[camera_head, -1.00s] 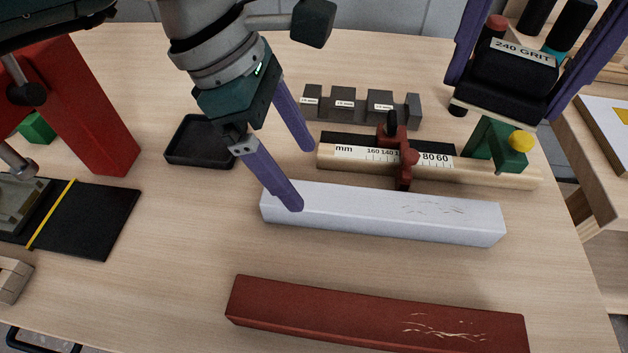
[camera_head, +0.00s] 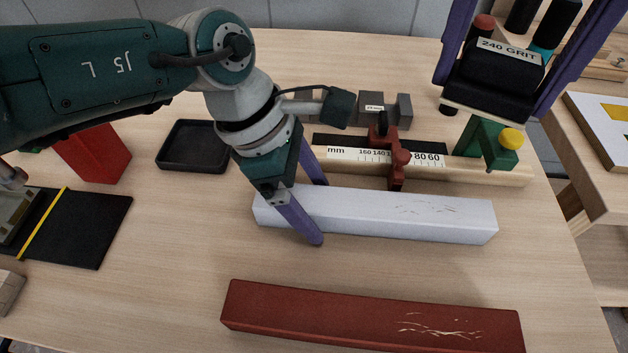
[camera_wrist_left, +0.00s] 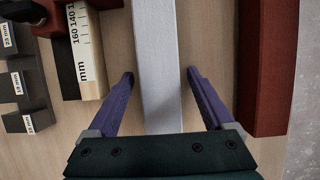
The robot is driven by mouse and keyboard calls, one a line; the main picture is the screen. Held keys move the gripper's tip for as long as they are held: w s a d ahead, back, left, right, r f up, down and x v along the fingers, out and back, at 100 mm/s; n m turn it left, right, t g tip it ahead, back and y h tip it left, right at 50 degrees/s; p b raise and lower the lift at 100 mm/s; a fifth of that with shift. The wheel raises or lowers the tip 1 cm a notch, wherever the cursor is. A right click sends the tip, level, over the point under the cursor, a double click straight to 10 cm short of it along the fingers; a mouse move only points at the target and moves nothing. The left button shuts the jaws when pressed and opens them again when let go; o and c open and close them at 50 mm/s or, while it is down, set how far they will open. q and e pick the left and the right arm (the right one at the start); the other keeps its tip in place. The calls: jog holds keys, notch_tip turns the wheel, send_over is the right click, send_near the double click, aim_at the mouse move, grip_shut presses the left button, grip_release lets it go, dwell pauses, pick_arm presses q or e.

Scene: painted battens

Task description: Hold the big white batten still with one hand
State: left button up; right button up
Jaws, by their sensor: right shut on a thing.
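The big white batten (camera_head: 400,212) lies on the bench with scratch marks toward its right end. My left gripper (camera_head: 319,212) is open astride its left part, one finger on the far side and one on the near side. In the left wrist view the white batten (camera_wrist_left: 157,60) runs between the spread fingers (camera_wrist_left: 160,75), with a gap showing on both sides. My right gripper (camera_head: 497,92) is shut on a black sanding block (camera_head: 492,75) labelled 240 GRIT, at the upper right, clear of the batten.
A red-brown batten (camera_head: 370,318) lies in front. Behind the white batten are a marked wooden rule (camera_head: 345,160) with a red slider, a green stop (camera_head: 482,145) with a yellow knob, and grey gauge blocks (camera_head: 404,110). A black tray (camera_head: 193,168) stands at the left.

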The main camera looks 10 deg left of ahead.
pick_arm(q)
grip_shut()
dwell(0.5)
